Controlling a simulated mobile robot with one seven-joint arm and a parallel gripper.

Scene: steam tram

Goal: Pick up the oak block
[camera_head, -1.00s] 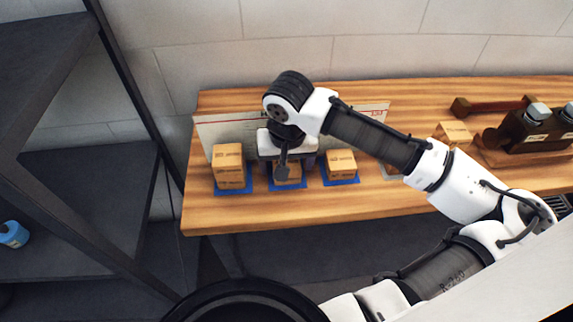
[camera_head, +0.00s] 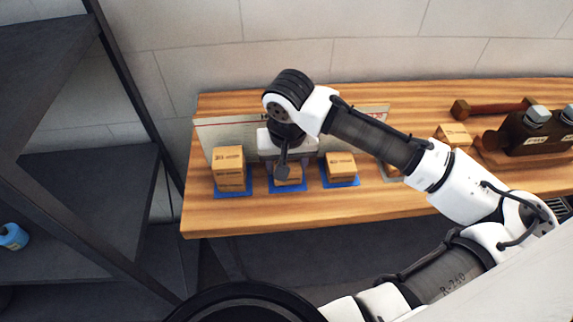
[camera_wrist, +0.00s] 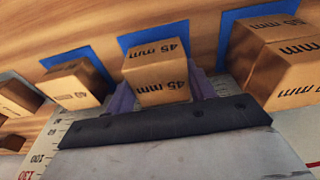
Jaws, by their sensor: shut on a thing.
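My gripper (camera_wrist: 161,92) is shut on a light wooden block (camera_wrist: 157,72) marked "45 mm", with a purple finger on each side of it. In the head view the held block (camera_head: 289,176) shows partly below my wrist, over a blue square (camera_head: 288,188). I cannot tell whether it touches the square. A taller wooden block (camera_head: 228,168) stands to the left and another wooden block (camera_head: 341,167) to the right, each on a blue square. No view names a block as oak.
A pale scale board (camera_head: 228,131) stands behind the row on the wooden bench (camera_head: 240,217). More blocks, one (camera_head: 454,135) farther right, stand near a mallet (camera_head: 490,109) and a dark plane-like tool (camera_head: 535,130). A dark shelf (camera_head: 85,190) is at left.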

